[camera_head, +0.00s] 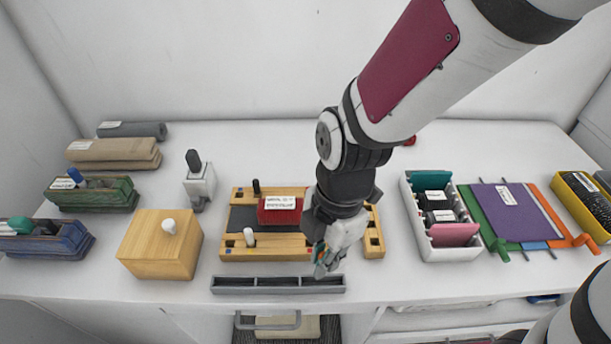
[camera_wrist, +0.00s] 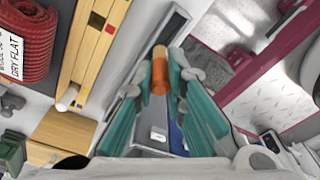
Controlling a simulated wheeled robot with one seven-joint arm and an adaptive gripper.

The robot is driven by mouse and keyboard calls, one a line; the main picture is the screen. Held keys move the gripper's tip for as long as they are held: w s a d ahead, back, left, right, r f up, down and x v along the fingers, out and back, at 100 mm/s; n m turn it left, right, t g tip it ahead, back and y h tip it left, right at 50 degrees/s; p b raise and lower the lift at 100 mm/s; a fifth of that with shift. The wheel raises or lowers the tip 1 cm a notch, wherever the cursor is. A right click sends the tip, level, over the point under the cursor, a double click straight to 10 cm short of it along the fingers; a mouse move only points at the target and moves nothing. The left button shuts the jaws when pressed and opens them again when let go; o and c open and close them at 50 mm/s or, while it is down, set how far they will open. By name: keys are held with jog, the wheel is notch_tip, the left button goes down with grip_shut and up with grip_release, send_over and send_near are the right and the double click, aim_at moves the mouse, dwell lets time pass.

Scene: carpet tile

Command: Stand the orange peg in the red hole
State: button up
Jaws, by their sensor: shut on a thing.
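My gripper (camera_head: 325,265) is shut on the orange peg (camera_wrist: 160,72), which shows between the teal fingers (camera_wrist: 160,95) in the wrist view. In the head view the peg is hidden or too small to make out. My gripper hangs near the right end of the grey slotted tray (camera_head: 278,285), at the front edge of the wooden peg frame (camera_head: 290,254). In the wrist view the frame's rail (camera_wrist: 84,55) lies left of the peg, apart from it, with small yellow and red marks on it.
A white peg (camera_head: 249,238) and a black peg (camera_head: 256,187) stand in the frame. A labelled red cloth (camera_head: 280,212) lies in its middle. A wooden box (camera_head: 160,250) stands left; a white bin (camera_head: 450,251) stands right. Bare table lies between frame and bin.

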jog(key=w, duration=0.2)
jog(key=w+a, duration=0.1)
jog(key=w, duration=0.4)
jog(key=shift+w+a+f+p, duration=0.3)
jog(key=shift+w+f, duration=0.1)
jog(key=shift+f, duration=1.75)
jog(key=shift+w+f, duration=0.1)
jog(key=shift+f, duration=0.05)
jog(key=o, duration=0.5)
jog(key=shift+o, duration=1.2)
